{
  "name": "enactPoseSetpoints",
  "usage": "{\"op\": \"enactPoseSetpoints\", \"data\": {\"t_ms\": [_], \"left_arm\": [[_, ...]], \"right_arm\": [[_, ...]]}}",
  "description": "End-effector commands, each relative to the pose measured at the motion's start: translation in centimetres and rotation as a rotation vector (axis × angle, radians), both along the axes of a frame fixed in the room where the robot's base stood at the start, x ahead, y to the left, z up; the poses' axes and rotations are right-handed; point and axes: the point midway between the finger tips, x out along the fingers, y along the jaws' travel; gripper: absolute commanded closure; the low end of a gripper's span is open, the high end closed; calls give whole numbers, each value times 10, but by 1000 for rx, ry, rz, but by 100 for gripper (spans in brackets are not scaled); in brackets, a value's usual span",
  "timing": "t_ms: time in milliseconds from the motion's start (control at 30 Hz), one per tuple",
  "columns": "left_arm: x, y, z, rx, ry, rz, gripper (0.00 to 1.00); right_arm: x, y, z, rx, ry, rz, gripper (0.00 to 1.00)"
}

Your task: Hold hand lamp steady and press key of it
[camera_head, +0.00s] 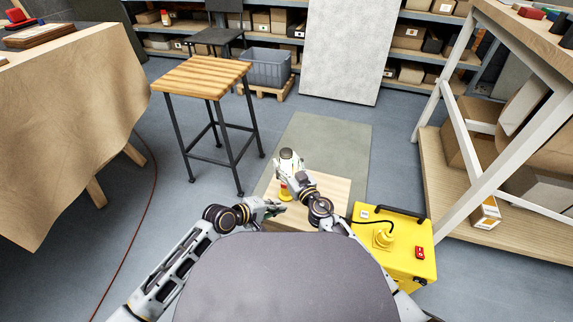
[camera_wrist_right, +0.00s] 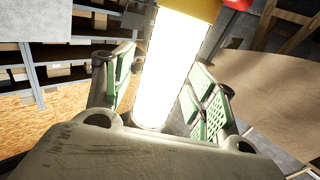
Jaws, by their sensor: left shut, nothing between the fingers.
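My left gripper (camera_head: 274,207) is shut and empty, low beside the yellow part, with a small gap or contact I cannot tell.
A light wooden surface (camera_head: 325,186) lies under the grippers. A yellow box (camera_head: 408,262) with a black handle, a red switch and a black cable stands at the right. A slatted stool (camera_head: 205,76) stands behind left, a cloth-covered table (camera_head: 70,120) far left, and a workbench (camera_head: 480,190) right.

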Motion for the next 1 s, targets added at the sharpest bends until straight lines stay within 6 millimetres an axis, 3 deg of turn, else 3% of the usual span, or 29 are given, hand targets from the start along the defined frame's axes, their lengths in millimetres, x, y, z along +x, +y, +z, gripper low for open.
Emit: {"op": "enactPoseSetpoints", "data": {"t_ms": [467, 1000], "left_arm": [[0, 0, 0, 0, 0, 0, 100], [0, 0, 0, 0, 0, 0, 100]], "right_arm": [[-6, -3, -1, 0, 1, 0, 43], [-47, -24, -1, 1, 2, -1, 43]]}}
